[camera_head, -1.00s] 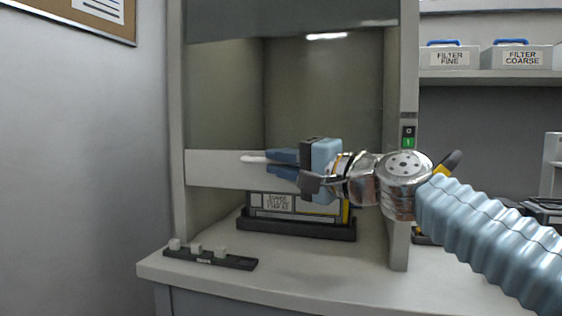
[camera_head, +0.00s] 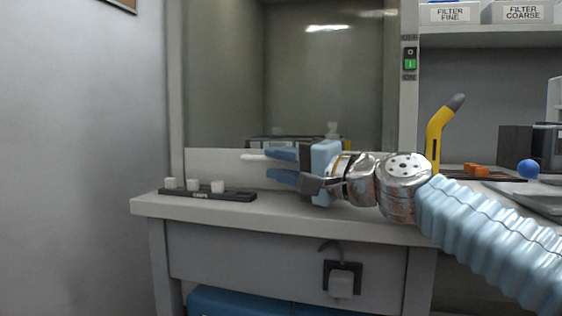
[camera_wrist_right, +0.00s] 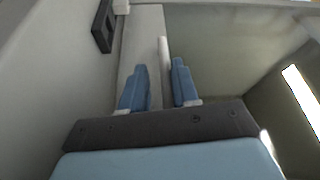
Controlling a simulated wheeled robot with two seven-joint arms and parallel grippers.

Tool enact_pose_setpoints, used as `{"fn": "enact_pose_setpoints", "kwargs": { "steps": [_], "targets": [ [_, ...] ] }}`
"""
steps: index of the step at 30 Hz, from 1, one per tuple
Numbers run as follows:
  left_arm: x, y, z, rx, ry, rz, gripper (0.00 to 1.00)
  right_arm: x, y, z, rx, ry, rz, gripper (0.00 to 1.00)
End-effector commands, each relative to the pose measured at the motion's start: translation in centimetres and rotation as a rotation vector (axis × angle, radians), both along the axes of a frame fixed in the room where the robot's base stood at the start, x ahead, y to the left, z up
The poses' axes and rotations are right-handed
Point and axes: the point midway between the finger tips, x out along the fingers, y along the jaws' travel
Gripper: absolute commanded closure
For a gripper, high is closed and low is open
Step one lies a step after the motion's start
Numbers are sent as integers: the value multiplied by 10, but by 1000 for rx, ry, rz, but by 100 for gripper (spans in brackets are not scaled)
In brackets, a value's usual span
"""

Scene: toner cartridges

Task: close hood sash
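The hood sash is a glass panel (camera_head: 225,90) with a pale bottom rail (camera_head: 215,165). The rail is low, close above the hood's worktop (camera_head: 290,212); I cannot tell whether it touches. A thin white handle (camera_head: 252,157) on the rail sticks out left past the fingers of my right gripper (camera_head: 283,165). That gripper is in front of the rail, its two blue fingers apart. In the right wrist view, the handle (camera_wrist_right: 163,50) lies between the fingers (camera_wrist_right: 160,88), close to the right-hand one. My left gripper is not in view.
A dark rack (camera_head: 215,194) with white blocks stands at the worktop's front left. A switch (camera_head: 410,60) with a lit green part is on the right post. A yellow handle-like thing (camera_head: 435,130) stands behind my right arm. A bench with clutter is at right.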

Motion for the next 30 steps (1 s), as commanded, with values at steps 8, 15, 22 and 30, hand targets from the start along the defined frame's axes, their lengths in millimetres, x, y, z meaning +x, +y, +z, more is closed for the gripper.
{"fn": "enact_pose_setpoints", "kwargs": {
  "steps": [8, 15, 22, 30],
  "targets": [
    [0, 0, -1, 0, 0, 0, 100, 0, 0, 0, 1, -1, -2, 62],
    [0, 0, -7, 0, -1, 0, 100, -9, -13, -2, 2, -4, -6, 62],
    [1, 0, -18, 1, -3, 2, 100, -44, -54, -5, 2, -2, -7, 62],
    [1, 0, -17, 1, -3, 2, 100, -79, -95, -9, 1, -1, -4, 62]
  ]
}}
